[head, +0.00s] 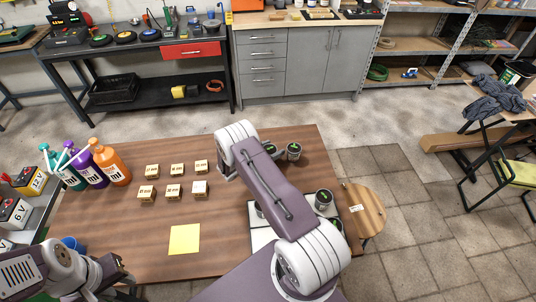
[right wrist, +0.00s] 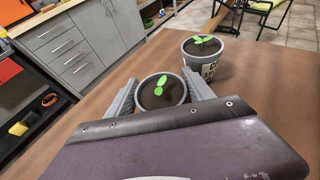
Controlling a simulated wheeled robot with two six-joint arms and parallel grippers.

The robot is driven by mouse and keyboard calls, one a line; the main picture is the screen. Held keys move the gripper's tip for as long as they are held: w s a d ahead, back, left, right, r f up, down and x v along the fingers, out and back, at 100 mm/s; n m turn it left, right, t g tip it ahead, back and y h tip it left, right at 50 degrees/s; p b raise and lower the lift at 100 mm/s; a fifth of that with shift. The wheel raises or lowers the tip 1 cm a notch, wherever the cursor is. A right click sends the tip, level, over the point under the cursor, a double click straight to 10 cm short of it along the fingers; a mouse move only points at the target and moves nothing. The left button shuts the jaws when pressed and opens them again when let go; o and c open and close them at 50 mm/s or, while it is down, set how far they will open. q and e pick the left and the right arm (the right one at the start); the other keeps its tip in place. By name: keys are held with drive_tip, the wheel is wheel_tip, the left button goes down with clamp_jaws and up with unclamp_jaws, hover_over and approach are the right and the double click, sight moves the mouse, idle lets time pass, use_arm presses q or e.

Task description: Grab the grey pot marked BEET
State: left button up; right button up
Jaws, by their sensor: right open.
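In the right wrist view, a grey pot (right wrist: 161,104) with dark soil and a green seedling stands between the fingers of my open right gripper (right wrist: 160,95). A second grey pot (right wrist: 205,68) with a seedling stands just beyond it to the right; its pale label is not legible. In the head view this second pot (head: 294,152) is near the table's far right edge, and the nearer pot (head: 270,147) is partly behind my right arm. I cannot read BEET on any pot. My left gripper (head: 122,281) is at the lower left, away from the pots; its jaws are unclear.
More pots, including one (head: 323,199), stand on a white tray (head: 262,239) partly hidden by my right arm. Several small labelled boxes (head: 173,192), a yellow note (head: 185,239) and spray bottles (head: 112,165) occupy the wooden table's left side. A round wooden board (head: 365,214) is at right.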

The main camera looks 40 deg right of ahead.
sight(272, 146)
drive_tip(key=shift+d+f, duration=0.1)
drive_tip(key=shift+s, duration=0.1)
drive_tip(key=c, duration=0.9)
drive_tip(key=shift+c, duration=1.1)
wheel_tip(272, 146, up, 4)
drive_tip(key=shift+r, duration=0.25)
drive_tip(key=s+d+r+b, duration=0.1)
drive_tip(key=s+d+r, duration=0.5)
drive_tip(key=s, duration=0.3)
drive_tip(key=shift+d+r+b, duration=0.35)
drive_tip(key=shift+d, duration=0.35)
